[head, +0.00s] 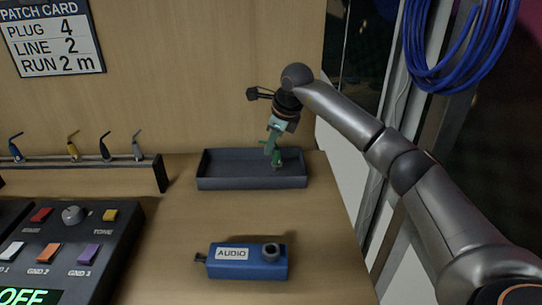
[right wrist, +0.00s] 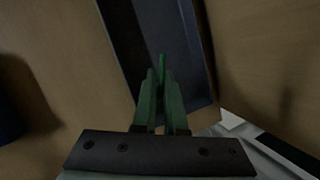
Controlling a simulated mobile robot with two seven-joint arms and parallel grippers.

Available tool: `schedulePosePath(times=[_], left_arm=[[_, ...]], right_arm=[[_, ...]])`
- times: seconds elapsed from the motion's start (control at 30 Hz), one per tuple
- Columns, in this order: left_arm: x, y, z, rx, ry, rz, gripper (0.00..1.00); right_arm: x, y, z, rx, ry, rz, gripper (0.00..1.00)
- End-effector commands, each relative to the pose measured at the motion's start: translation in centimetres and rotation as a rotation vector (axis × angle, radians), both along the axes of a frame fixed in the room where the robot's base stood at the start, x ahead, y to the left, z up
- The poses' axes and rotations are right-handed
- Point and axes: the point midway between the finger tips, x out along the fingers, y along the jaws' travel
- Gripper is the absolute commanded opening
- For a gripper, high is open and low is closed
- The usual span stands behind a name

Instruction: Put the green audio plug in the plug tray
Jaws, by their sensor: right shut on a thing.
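The green audio plug (head: 276,158) is held by my right gripper (head: 272,146) over the right part of the dark plug tray (head: 228,184). The gripper points down and is shut on the plug. In the right wrist view, the green plug (right wrist: 162,66) shows as a thin piece between and beyond the two fingertips (right wrist: 162,82), with the tray (right wrist: 128,38) behind it. Whether the plug's lower end touches the tray floor I cannot tell. The tray looks otherwise empty. My left gripper is not in view.
A blue AUDIO box (head: 228,269) stands in front of the tray. A rack (head: 110,163) with several coloured plugs is at the left, above a dark button console (head: 107,236). The back wall is close behind the tray. The wood counter between tray and box is clear.

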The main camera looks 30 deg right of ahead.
Motion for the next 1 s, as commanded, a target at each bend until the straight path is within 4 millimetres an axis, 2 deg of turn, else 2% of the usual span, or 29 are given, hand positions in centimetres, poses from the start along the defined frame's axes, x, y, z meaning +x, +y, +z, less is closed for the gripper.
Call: schedulePosePath(times=[0.23,0.63,0.67,0.9,1.0], left_arm=[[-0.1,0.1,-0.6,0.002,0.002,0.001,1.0],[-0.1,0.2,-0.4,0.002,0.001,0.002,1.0],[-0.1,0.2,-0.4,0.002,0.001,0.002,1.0],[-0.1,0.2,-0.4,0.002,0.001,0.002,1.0],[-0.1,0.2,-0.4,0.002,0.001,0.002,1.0]], right_arm=[[0.2,-0.3,-3.3,-0.001,0.004,0.0,0.0],[0.2,-0.3,-3.9,-0.001,0.002,-0.001,0.0],[0.2,-0.3,-3.9,-0.001,0.002,-0.001,0.1],[0.2,-0.3,-3.9,-0.001,0.002,-0.001,0.37],[0.2,-0.3,-3.9,-0.001,0.002,-0.001,0.39]])
